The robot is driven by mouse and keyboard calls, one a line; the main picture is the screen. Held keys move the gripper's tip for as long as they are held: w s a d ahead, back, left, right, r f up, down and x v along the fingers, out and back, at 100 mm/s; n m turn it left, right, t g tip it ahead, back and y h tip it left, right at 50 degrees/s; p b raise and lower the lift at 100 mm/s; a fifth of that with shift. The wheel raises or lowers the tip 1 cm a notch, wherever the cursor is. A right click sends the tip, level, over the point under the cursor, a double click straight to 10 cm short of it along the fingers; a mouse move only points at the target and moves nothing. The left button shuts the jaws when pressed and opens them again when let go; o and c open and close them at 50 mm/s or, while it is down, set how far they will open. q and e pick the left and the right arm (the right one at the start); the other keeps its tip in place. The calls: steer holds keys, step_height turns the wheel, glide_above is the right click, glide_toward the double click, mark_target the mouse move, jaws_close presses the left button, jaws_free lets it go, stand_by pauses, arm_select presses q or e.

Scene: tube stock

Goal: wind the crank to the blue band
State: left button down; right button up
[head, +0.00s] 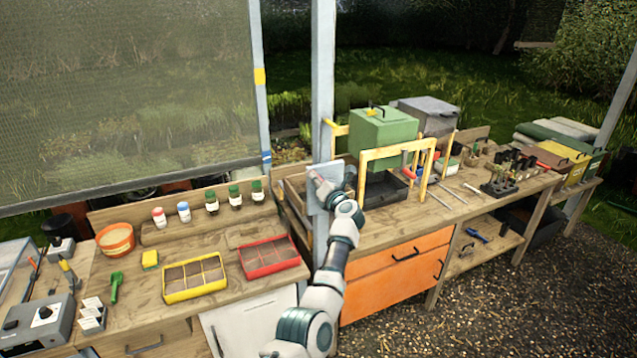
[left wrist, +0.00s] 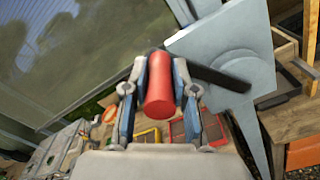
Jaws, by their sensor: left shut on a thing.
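The crank has a red handle (left wrist: 160,88) on a dark crank arm (left wrist: 218,79), mounted on a grey plate (left wrist: 225,50) on the post. My left gripper (left wrist: 160,95) is shut around the red handle in the left wrist view. In the head view my left gripper (head: 325,188) is at the grey plate (head: 324,172) and covers most of the crank. The blue band (head: 266,157) is low on the thin post and the yellow band (head: 259,76) is higher up. The mesh screen (head: 120,90) hangs with its bottom bar's right end about level with the blue band. My right gripper is not in view.
Left of my arm, the bench holds a yellow tray (head: 194,293), a red tray (head: 270,272), an orange pot (head: 116,240) and several small bottles. A yellow frame (head: 397,152) and a green box (head: 382,128) stand close right of the post.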

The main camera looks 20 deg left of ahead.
arm_select(q)
steer(key=shift+w+d, duration=0.15)
steer(key=shift+d+f, duration=0.1)
steer(key=c, duration=1)
jaws_free()
steer(key=shift+o, duration=0.4)
steer(key=shift+w+f, duration=0.1)
steer(key=shift+w, duration=0.15)
steer(key=shift+s+d+r, duration=0.2)
steer(key=shift+s+d, duration=0.2)
steer(key=shift+d, duration=0.1)
steer(key=v, duration=1)
steer(key=shift+d+f, duration=0.25)
steer(key=shift+d, duration=0.15)
